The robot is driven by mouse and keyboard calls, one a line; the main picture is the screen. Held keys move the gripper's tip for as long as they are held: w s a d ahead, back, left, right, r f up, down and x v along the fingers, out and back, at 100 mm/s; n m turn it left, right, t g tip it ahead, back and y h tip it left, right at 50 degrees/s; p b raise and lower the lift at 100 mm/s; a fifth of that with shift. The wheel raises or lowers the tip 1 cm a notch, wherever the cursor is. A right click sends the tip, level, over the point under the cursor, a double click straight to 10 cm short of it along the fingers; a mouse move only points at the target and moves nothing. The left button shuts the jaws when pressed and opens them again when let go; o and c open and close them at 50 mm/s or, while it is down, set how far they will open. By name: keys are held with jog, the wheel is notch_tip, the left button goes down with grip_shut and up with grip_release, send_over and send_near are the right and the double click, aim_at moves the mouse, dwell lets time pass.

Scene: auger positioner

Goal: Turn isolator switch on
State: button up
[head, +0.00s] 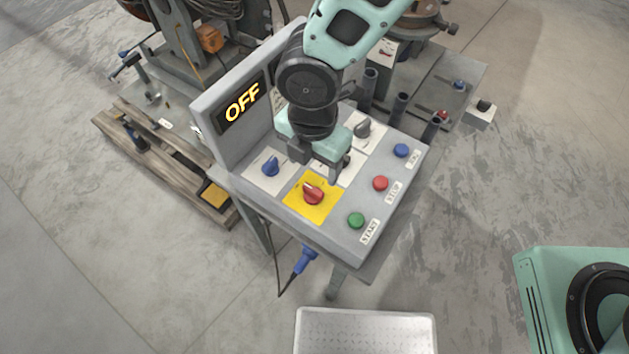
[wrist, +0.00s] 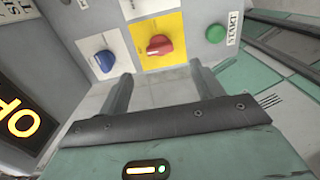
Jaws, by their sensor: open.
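The isolator switch is a red rotary knob (head: 313,193) on a yellow plate (head: 300,204) at the near edge of the grey control panel. In the wrist view the red knob (wrist: 159,45) sits on its yellow plate (wrist: 143,28), beyond the fingertips. A display (head: 242,103) on the panel's upright back reads "OFF". My gripper (head: 318,168) is open and empty, above the panel and just behind the red knob in the head view. In the wrist view its two fingers (wrist: 162,80) stand apart, short of the knob. No contact with the knob shows.
A blue knob (head: 270,166) is left of the red one; a grey knob (head: 363,128) is behind. Green (head: 356,220), red (head: 381,183) and blue (head: 401,150) buttons line the right side. A silver perforated surface (head: 366,330) is in front. Open floor lies around.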

aim_at(313, 189)
notch_tip(313, 189, down, 9)
jog(key=shift+r+p, duration=0.15)
jog(key=shift+p, duration=0.35)
jog(key=c, duration=1)
